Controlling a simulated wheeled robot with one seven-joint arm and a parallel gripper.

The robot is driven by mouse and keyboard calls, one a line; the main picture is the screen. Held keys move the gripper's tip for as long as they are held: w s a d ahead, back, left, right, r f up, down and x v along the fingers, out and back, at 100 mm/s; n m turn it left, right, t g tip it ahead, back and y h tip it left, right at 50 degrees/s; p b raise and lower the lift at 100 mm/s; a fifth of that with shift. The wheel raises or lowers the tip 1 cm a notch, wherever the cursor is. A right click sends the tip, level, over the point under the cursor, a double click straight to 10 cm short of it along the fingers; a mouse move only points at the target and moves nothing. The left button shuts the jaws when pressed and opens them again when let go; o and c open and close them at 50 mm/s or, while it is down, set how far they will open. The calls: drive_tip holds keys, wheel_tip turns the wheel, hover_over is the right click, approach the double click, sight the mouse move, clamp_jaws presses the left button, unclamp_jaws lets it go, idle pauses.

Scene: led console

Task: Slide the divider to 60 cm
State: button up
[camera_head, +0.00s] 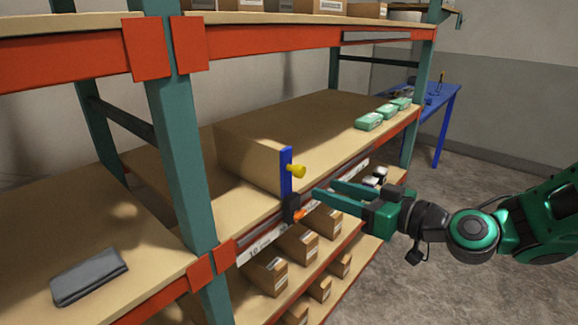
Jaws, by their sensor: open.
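The divider (250,158) is a tan upright panel standing on the middle shelf. Below the post, a dark block with an orange tip (299,214) sits at the shelf's front edge. A white scale strip (262,243) runs along that edge; a 10 seems legible left of the block, but other marks are too small to read. My gripper (323,189) is open and empty, with its green fingers pointing left, just right of the knob and apart from it.
Green packs (370,121) lie on the right of the shelf (320,120); the shelf between them and the divider is clear. Cartons (268,276) fill the lower shelves. A teal rack post (180,150) stands left, near a grey folded item (90,275).

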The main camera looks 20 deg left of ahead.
sight(288, 165)
drive_tip(key=shift+a+r+t+y, duration=0.3)
drive_tip(key=shift+a+r+y, duration=0.4)
drive_tip(key=shift+a+r, duration=0.45)
drive_tip(key=x, duration=1)
drive_tip(key=shift+w+a+f, duration=0.15)
drive_tip(key=shift+a+f, duration=0.05)
drive_tip(key=shift+a, duration=0.05)
clamp_jaws()
drive_tip(key=shift+w, duration=0.15)
